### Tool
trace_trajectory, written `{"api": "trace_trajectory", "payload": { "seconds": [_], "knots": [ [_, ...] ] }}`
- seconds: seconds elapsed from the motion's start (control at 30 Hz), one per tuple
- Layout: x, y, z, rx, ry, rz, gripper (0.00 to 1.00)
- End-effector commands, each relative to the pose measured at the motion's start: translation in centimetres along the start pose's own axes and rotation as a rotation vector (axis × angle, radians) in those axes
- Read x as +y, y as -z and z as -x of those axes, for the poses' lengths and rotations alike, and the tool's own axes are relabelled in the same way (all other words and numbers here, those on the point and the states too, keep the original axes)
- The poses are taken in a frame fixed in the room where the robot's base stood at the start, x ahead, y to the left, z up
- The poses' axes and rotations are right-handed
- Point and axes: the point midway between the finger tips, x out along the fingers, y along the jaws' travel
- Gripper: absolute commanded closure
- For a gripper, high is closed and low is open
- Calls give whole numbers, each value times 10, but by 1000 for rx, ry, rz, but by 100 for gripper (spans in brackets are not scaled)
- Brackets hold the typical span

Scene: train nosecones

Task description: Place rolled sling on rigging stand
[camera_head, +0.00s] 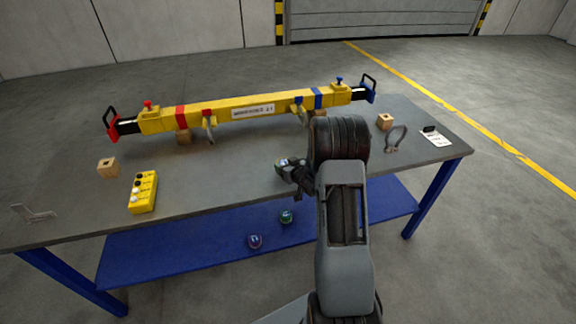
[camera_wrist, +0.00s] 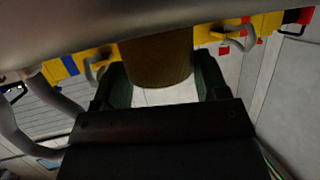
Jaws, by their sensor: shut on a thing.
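My gripper (camera_wrist: 160,90) is shut on a brown, rounded thing (camera_wrist: 155,60), which looks like the rolled sling. The wrist view shows it between the two dark green fingers. In the head view my gripper (camera_head: 290,168) is over the front part of the grey tabletop, and the held thing is largely hidden there. A purple roll (camera_head: 255,241) and a green roll (camera_head: 286,216) lie on the blue lower shelf (camera_head: 170,250). I cannot pick out a separate rigging stand with certainty.
A yellow lifting beam (camera_head: 220,112) lies along the table (camera_head: 240,170). Wooden blocks, one at the left (camera_head: 107,167) and one at the right (camera_head: 385,122), a yellow control box (camera_head: 143,192), a shackle (camera_head: 396,138) and a white tag (camera_head: 435,137) lie around it.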

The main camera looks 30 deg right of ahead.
Motion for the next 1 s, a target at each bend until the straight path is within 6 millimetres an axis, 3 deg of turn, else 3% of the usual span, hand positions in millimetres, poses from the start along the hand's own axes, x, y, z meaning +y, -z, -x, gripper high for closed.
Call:
{"api": "trace_trajectory", "payload": {
  "seconds": [0.17, 0.2, 0.43, 0.8, 1.0],
  "knots": [
    [0, -4, -2, 1, 0, 0, 63],
    [0, -4, -1, 0, 0, 0, 31],
    [0, -3, -1, 0, 0, 0, 9],
    [0, 2, 3, 0, 0, 0, 7],
    [1, 1, 36, 1, -2, 0, 7]
  ]
}}
